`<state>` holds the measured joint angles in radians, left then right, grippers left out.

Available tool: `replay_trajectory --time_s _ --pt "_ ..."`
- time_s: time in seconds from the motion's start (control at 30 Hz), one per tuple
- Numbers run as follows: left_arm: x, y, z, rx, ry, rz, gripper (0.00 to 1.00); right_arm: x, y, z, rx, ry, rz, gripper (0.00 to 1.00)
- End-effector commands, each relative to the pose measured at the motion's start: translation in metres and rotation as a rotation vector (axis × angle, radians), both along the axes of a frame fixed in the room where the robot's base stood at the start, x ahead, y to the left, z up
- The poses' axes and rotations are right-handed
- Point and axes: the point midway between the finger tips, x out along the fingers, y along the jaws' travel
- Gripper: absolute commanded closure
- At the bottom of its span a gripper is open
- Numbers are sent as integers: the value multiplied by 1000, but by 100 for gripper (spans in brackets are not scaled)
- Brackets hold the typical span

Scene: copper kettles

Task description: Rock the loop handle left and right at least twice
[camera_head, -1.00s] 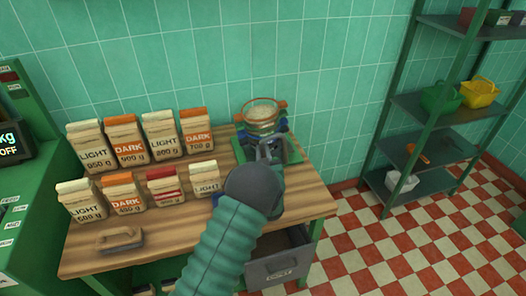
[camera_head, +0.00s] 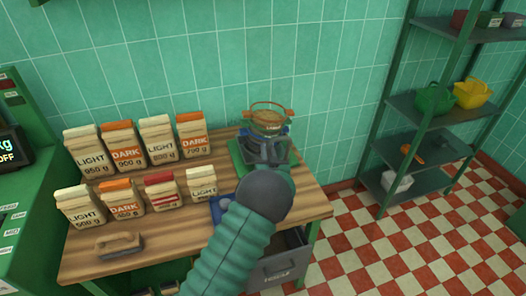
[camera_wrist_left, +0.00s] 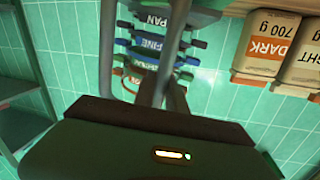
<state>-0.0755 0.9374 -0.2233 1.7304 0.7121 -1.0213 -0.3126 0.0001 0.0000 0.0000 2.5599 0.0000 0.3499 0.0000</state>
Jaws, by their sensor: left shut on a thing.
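The sieve stack (camera_head: 268,122), with a copper-rimmed top, stands on a green base (camera_head: 240,154) at the table's back right. In the left wrist view its labelled tiers (camera_wrist_left: 150,45) show, "PAN" and "FINE" among them. The grey loop handle (camera_wrist_left: 108,50) runs as long bars in front of the stack in that view. My left gripper (camera_head: 266,152) is shut on the loop handle, in front of the stack. Its grip is partly hidden by my wrist in the head view. My right gripper is not in view.
Several paper bags (camera_head: 123,147) stand in two rows on the wooden table (camera_head: 160,230). A brush-like block (camera_head: 119,246) lies at the front left. A green scale cabinet (camera_head: 30,220) is at far left.

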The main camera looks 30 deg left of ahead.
Motion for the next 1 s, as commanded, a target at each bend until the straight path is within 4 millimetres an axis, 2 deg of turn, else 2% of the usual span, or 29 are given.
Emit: replay_trajectory --time_s 0.2,0.23,0.37,0.67,0.77,0.87,1.0 --pt "1 0 3 1 -9 0 100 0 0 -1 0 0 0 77" --pt "1 0 3 0 -9 0 81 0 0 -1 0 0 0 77" --pt "1 0 2 0 -8 -1 64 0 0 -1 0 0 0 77" --pt "-1 0 1 -1 -6 0 63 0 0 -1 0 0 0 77" --pt "-7 -5 1 -1 -5 -1 63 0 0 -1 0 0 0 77" --pt "-21 -18 2 -1 -3 -3 63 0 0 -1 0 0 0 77" --pt "-52 -43 4 -3 -3 -4 63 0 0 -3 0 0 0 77"
